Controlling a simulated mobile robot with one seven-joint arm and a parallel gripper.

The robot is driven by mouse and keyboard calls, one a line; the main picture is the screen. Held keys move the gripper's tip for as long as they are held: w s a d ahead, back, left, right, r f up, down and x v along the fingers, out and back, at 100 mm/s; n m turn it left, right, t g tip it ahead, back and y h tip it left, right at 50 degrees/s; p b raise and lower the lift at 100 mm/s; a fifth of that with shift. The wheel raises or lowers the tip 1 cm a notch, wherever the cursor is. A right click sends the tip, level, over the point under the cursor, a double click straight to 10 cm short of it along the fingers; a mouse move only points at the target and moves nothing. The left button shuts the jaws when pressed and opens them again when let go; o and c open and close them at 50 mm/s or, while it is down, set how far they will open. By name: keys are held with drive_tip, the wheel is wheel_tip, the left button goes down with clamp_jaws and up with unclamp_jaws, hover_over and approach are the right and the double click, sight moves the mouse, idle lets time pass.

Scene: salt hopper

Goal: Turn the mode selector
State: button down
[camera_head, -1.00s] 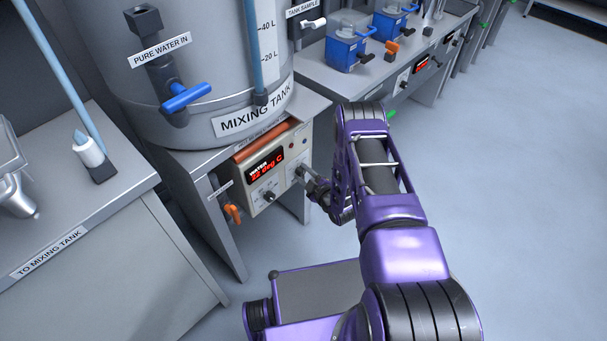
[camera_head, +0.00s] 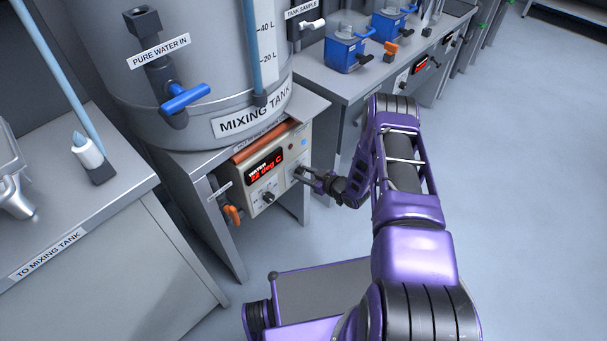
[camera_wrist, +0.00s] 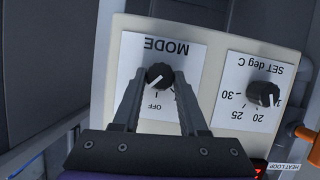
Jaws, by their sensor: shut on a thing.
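The mode selector (camera_wrist: 159,75) is a round black knob with a white pointer line on a white plate marked MODE, seen upside down in the wrist view. Its pointer slants to the lower left in that picture, and OFF is printed below the knob. My gripper (camera_wrist: 156,84) is shut on the knob, one finger on each side. The right finger covers part of the plate's markings. In the head view my gripper (camera_head: 310,178) is at the right part of the control panel (camera_head: 247,199), and it hides most of the selector.
A second black knob, SET deg C (camera_wrist: 264,94), is beside the selector. The red display (camera_head: 264,169) reads WATER and about 22 deg C. An orange valve handle (camera_head: 233,214) hangs left of the panel. The mixing tank (camera_head: 215,90) stands above. Floor to the right is clear.

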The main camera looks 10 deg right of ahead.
drive_tip(key=shift+d+m+y, duration=0.1)
drive_tip(key=shift+m+y, duration=0.3)
drive_tip(key=shift+m, duration=0.2)
drive_tip(key=shift+c, duration=2.2)
unclamp_jaws()
drive_tip(key=p+v, duration=0.2)
drive_tip(key=v, duration=1.5)
drive_tip(key=shift+d+r, duration=0.2)
drive_tip(key=shift+r, duration=0.25)
drive_tip(key=shift+w, duration=0.1)
